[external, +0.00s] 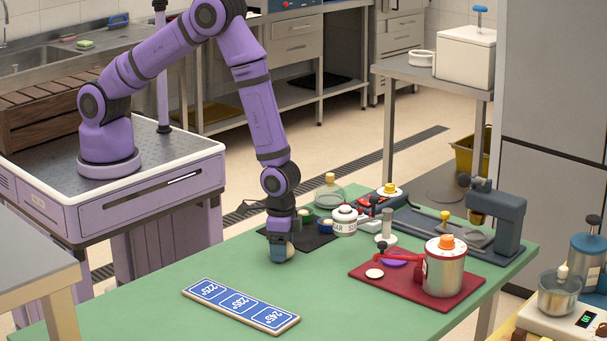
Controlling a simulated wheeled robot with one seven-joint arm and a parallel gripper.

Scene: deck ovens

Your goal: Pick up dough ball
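My gripper (281,252) points straight down, low over the green table (350,290), beside the front left of a dark mat. A pale beige rounded thing, which looks like the dough ball (290,249), shows at the right side of the blue-grey fingers. The fingers hide most of it. It is at or just above the table top; I cannot tell whether it touches the table or whether the fingers are closed on it.
A blue temperature sign (240,304) lies in front. Right of my gripper are small bowls, a white sugar canister (343,221) and a bottle (329,193). A red tray (405,289) with a metal pot (443,272) stands further right. The table's middle front is clear.

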